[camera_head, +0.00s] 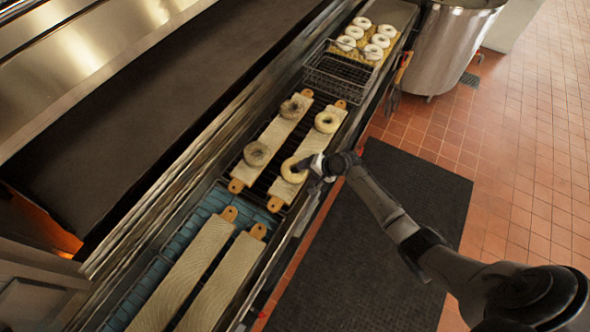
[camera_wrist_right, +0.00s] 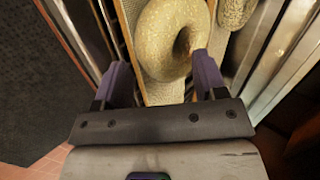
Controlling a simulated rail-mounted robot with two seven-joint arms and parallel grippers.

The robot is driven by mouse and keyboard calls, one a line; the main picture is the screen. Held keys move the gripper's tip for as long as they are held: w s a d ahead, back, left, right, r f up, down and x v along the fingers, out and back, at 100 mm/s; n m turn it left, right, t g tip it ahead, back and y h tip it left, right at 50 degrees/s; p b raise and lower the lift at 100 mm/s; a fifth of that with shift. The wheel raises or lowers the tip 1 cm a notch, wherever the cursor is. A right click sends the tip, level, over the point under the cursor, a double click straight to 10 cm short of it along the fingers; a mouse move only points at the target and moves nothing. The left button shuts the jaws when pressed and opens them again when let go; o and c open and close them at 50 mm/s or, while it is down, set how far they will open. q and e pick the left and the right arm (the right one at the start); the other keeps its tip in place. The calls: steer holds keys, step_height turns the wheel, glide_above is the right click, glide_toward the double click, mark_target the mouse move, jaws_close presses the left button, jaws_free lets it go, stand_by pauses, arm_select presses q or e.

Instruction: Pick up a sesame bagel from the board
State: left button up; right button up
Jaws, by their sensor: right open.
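A pale golden sesame bagel (camera_head: 289,174) lies at the near end of the right-hand wooden board (camera_head: 313,147). My right gripper (camera_head: 316,165) is at this bagel's right side, low over the board's edge. In the right wrist view the bagel (camera_wrist_right: 160,50) fills the space ahead of the open jaws (camera_wrist_right: 160,78). One finger is left of the ring, the other overlaps its lower right near the hole. I cannot tell whether they touch it. Another bagel (camera_head: 326,122) lies farther up the same board. My left gripper is out of view.
The neighbouring board holds two darker seeded bagels (camera_head: 257,154). Two empty boards (camera_head: 190,265) lie on a blue rack nearer. A wire basket (camera_head: 338,76) stands behind, with several white bagels (camera_head: 346,43) beyond it. A steel kettle (camera_head: 452,50) stands at the back right.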

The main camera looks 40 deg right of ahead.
steer(key=shift+x, duration=1.3)
steer(key=shift+c, duration=0.4)
steer(key=c, duration=0.6)
steer(key=shift+r, duration=0.1)
steer(key=shift+c, duration=0.2)
